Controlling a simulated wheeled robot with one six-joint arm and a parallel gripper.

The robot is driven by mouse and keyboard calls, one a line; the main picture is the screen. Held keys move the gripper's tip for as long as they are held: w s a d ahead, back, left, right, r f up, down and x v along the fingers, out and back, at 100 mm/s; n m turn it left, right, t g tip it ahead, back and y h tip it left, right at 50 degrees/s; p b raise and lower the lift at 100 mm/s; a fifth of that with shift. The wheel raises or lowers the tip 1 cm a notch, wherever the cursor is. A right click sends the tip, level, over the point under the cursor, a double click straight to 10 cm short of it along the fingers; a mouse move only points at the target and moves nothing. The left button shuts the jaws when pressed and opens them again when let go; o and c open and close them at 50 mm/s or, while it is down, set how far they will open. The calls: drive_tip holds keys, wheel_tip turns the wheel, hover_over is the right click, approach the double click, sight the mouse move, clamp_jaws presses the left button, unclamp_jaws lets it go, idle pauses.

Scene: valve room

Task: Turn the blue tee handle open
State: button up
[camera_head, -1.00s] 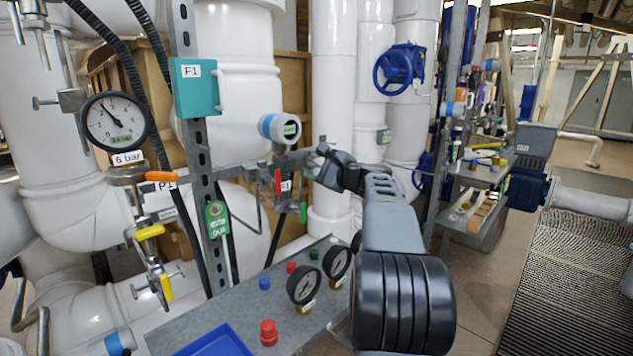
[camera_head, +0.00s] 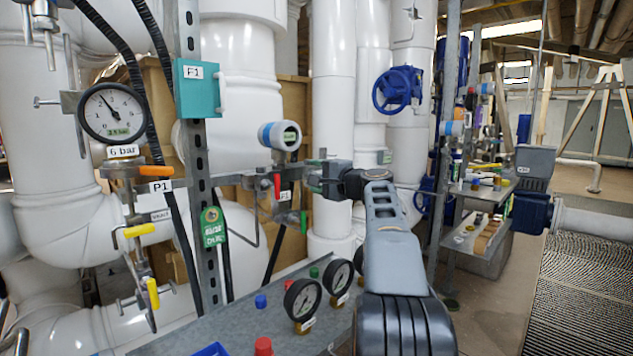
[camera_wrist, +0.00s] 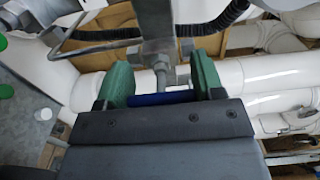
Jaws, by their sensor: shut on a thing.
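The blue tee handle (camera_wrist: 162,98) shows in the wrist view as a short blue bar lying crosswise between my gripper's green-padded fingers (camera_wrist: 161,80). My gripper is shut on it, with one finger at each end of the bar. A metal stem (camera_wrist: 160,72) and a grey fitting (camera_wrist: 155,40) stand just beyond the bar. In the head view my gripper (camera_head: 316,178) is beside the small pipe assembly, right of the red lever (camera_head: 277,186). The blue handle is hidden there by the gripper.
A green lever (camera_head: 303,221) hangs just below my gripper. A white round transmitter (camera_head: 284,135) is above left. Pressure gauges (camera_head: 303,299) stand on the grey panel below. A large white pipe (camera_head: 333,120) rises behind. A blue handwheel (camera_head: 397,90) is further back.

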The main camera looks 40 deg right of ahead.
idle(0.4)
drive_tip(key=o, duration=0.9)
drive_tip(key=shift+s, duration=0.2)
drive_tip(key=s, duration=0.4)
drive_tip(key=s+d, duration=0.1)
drive_tip(key=s, duration=0.3)
drive_tip(key=s+d, duration=0.1)
drive_tip(key=s, duration=0.4)
drive_tip(key=shift+s+d, duration=0.1)
drive_tip(key=shift+d, duration=0.05)
